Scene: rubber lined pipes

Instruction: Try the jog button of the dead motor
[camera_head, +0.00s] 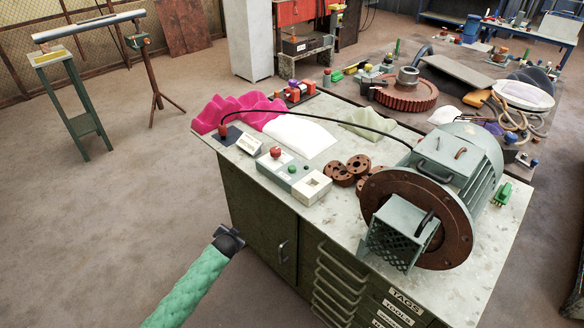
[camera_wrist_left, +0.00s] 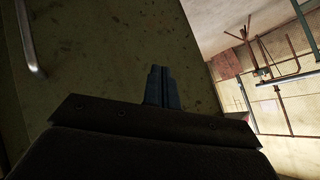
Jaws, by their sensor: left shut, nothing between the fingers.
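A large grey-green motor (camera_head: 486,158) with a rusty round flange lies on the workbench. A black cable arches from its top box to a small dark box with a red knob (camera_head: 223,130) at the bench's left end. Near the front edge sits a pale control box (camera_head: 301,182) with a red mushroom button (camera_head: 276,152), small green buttons and a square white end. I cannot tell which one is the jog button. My left gripper (camera_head: 232,238) is shut and empty, low in front of the cabinet and apart from the buttons. Its fingers show in the left wrist view (camera_wrist_left: 157,84). My right gripper is out of view.
The green cabinet (camera_head: 255,210) has a door handle and drawers; its side fills much of the left wrist view (camera_wrist_left: 100,60). Pink cloth (camera_head: 240,108), a white cloth (camera_head: 300,135), a label card (camera_head: 249,144) and brown rings (camera_head: 340,174) crowd the benchtop.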

